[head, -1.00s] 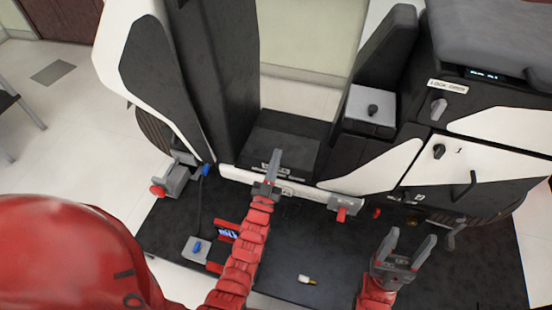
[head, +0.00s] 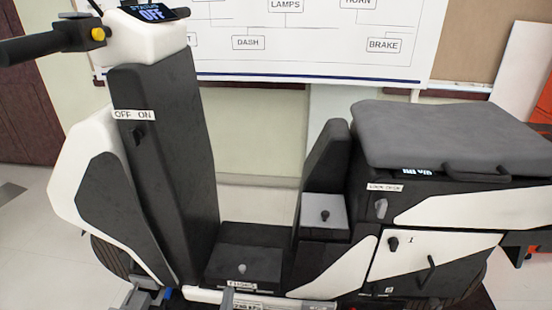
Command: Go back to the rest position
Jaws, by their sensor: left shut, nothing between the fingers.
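Only the grey tip of my left gripper (head: 227,298) shows, at the bottom edge of the head view, in front of the scooter's footboard (head: 240,265). Its fingers are together with nothing between them. The rest of my left arm is below the frame. My right gripper is out of view. The black and white scooter stands upright before me, its front column (head: 165,170) at the left and its grey seat (head: 440,135) at the right.
A small box with a knob (head: 325,215) stands mid-right. A side panel (head: 425,265) has a handle. A labelled whiteboard (head: 300,45) is behind.

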